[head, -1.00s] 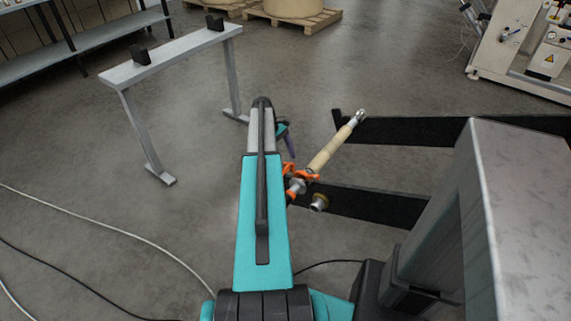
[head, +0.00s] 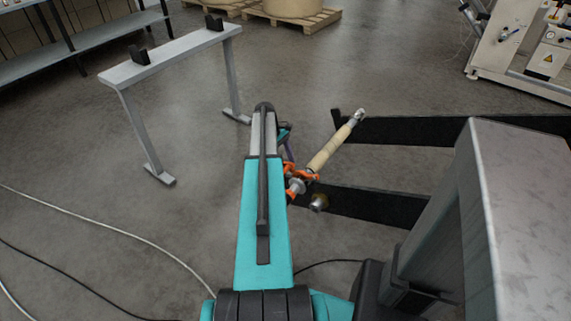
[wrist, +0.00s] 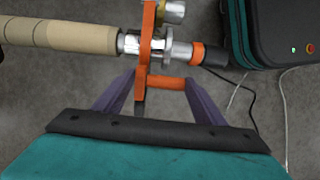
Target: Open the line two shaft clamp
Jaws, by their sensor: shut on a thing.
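The shaft (head: 329,151) with a pale cardboard core lies across two black arms in the head view. The core also shows at the left of the wrist view (wrist: 62,35). The orange shaft clamp (head: 312,176) sits around the shaft's near end. In the wrist view the clamp (wrist: 147,38) stands upright in the picture around the metal shaft, with a short orange handle (wrist: 167,83) to its right side. My gripper (wrist: 160,88) has its purple fingers shut on the clamp handle. In the head view my arm partly hides the gripper and the clamp.
A grey stand (head: 172,55) with two black cradles is at the upper left. A large grey machine column (head: 515,220) stands at the right, beside the black arms (head: 375,204). Cables (head: 125,231) lie on the floor at left. The floor between stand and arms is clear.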

